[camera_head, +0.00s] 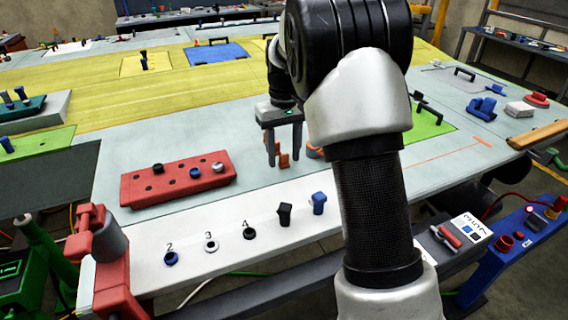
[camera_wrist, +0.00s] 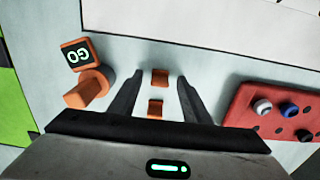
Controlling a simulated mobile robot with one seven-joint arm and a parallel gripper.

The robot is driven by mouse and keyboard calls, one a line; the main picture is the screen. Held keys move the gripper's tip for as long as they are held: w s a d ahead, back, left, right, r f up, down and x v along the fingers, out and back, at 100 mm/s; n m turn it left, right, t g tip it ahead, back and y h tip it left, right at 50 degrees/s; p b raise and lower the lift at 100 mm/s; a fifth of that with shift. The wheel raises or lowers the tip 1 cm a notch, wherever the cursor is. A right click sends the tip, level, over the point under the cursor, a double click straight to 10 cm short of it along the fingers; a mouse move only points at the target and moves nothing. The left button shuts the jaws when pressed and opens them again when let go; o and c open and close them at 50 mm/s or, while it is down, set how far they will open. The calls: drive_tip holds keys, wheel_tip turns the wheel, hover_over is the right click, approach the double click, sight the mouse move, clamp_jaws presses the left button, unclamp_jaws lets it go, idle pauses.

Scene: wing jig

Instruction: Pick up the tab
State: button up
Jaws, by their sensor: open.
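An orange piece, which looks like the tab (camera_head: 284,162), stands on the pale table top below my gripper (camera_head: 283,150). In the wrist view the tab shows as two orange blocks, one upper (camera_wrist: 160,77) and one lower (camera_wrist: 155,108), with a pale strip around them. My gripper (camera_wrist: 160,82) is open, with one dark finger on each side of the orange blocks. The fingers look apart from them. I cannot tell how far the fingertips are above the table.
An orange knob-like part (camera_wrist: 90,88) with a GO block (camera_wrist: 75,54) stands left of my gripper in the wrist view. A red block (camera_head: 178,178) with holes and pegs is nearby. Black (camera_head: 285,214) and blue (camera_head: 319,203) pieces stand on the white front strip.

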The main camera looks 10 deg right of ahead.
drive_tip(key=shift+f, duration=0.35)
clamp_jaws()
drive_tip(key=shift+r, duration=0.15)
